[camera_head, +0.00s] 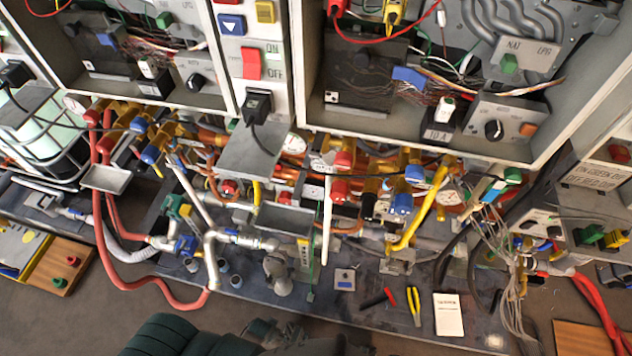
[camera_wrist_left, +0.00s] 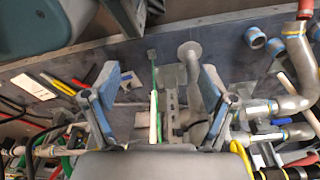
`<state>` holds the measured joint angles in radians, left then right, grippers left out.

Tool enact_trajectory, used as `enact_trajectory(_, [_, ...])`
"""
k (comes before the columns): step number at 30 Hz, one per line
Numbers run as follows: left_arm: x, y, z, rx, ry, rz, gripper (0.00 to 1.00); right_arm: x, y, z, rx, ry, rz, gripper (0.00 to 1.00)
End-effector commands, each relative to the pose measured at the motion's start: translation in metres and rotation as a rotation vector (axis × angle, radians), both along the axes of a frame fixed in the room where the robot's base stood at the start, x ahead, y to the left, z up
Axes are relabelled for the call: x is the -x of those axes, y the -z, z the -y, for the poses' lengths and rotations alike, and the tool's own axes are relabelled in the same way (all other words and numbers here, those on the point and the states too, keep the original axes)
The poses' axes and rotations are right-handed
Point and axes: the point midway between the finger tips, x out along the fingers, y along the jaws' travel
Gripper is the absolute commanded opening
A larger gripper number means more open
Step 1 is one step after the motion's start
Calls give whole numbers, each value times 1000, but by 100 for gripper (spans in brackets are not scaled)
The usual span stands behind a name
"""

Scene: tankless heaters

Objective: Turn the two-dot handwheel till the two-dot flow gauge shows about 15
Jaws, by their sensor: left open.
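Several red and blue round knobs or handwheels sit on the brass and copper pipework below the heaters in the head view, among them a red one (camera_head: 342,160) and a blue one (camera_head: 402,204). White round gauges show at the centre (camera_head: 296,143), at the right (camera_head: 449,197) and at the far left (camera_head: 75,104). Dot marks and needle readings are too small to tell, so I cannot say which wheel or gauge has two dots. In the left wrist view my left gripper (camera_wrist_left: 156,80) is open, its two fingers wide apart with nothing held. My right gripper is not in view.
Two open heater cabinets stand above the pipes. A grey box (camera_head: 252,150) and small trays jut out among them. Red hoses (camera_head: 130,280) and loose wires hang around. Pliers (camera_head: 414,305), a red-handled tool (camera_head: 378,298) and a white notepad (camera_head: 448,314) lie on the dark mat.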

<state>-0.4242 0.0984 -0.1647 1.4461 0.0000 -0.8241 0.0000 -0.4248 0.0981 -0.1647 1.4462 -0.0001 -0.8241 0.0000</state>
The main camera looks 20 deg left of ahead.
Motion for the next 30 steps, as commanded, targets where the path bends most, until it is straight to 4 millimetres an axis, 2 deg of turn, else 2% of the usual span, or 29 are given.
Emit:
enact_trajectory(11, [-4, 0, 2, 2, -8, 17, 84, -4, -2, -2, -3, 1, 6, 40])
enact_trajectory(14, [-37, -7, -2, -5, -46, 139, 84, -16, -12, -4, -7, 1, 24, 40])
enact_trajectory(16, [-78, -21, -10, -15, -94, 305, 84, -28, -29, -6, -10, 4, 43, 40])
enact_trajectory(18, [-125, -48, -22, -22, -147, 517, 84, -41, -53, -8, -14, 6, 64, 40])
enact_trajectory(20, [-160, -80, -33, -25, -181, 706, 84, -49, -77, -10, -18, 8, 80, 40])
enact_trajectory(21, [-179, -104, -41, -25, -194, 826, 84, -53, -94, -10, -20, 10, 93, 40])
enact_trajectory(22, [-191, -122, -45, -23, -200, 912, 84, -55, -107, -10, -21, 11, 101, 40])
enact_trajectory(24, [-210, -162, -54, -17, -196, 1089, 84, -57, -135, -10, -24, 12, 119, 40])
enact_trajectory(27, [-222, -209, -58, -4, -166, 1274, 84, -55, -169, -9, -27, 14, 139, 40])
enact_trajectory(30, [-226, -238, -59, 7, -134, 1379, 84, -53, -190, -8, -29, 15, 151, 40])
